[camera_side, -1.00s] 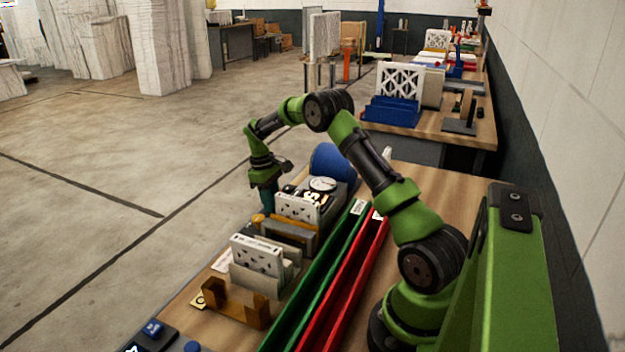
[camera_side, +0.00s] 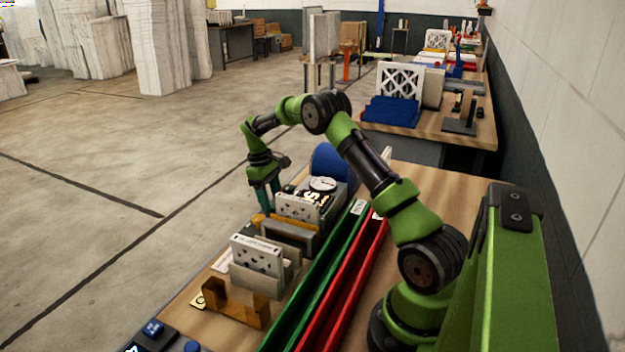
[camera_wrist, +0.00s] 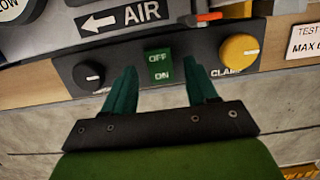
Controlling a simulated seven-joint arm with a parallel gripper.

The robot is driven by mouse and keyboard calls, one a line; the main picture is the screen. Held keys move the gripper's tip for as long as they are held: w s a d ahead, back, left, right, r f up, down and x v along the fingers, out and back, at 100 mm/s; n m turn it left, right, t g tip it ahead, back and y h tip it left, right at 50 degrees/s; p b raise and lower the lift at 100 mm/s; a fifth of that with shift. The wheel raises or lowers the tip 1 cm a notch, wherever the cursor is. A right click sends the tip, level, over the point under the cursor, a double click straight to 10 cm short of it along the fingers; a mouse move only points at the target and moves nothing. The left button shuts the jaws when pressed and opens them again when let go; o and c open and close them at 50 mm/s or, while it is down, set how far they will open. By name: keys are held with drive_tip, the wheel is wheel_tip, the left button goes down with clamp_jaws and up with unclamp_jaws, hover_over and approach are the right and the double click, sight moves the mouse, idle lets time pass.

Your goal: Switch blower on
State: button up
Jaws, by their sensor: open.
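The blower switch (camera_wrist: 160,66) is a green rocker marked OFF and ON on a dark panel (camera_wrist: 200,55), seen in the wrist view. My gripper (camera_wrist: 160,80) has its two teal fingers spread apart, one on each side of the switch in the picture, with nothing between them. Whether the fingertips touch the panel cannot be told. In the side view my gripper (camera_side: 270,200) points down at the near-left side of the blower unit with the gauge (camera_side: 323,184). The switch is hidden there.
A black knob (camera_wrist: 89,75) is left of the switch and a yellow clamp knob (camera_wrist: 238,51) is right of it. An AIR arrow label (camera_wrist: 122,18) and an orange-red pointer (camera_wrist: 208,16) are above. White perforated filters (camera_side: 258,255) and green and red trays (camera_side: 335,262) fill the bench.

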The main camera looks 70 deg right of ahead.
drive_tip(key=w+r, duration=0.3)
drive_tip(key=r, duration=1.2)
drive_tip(key=shift+r, duration=0.4)
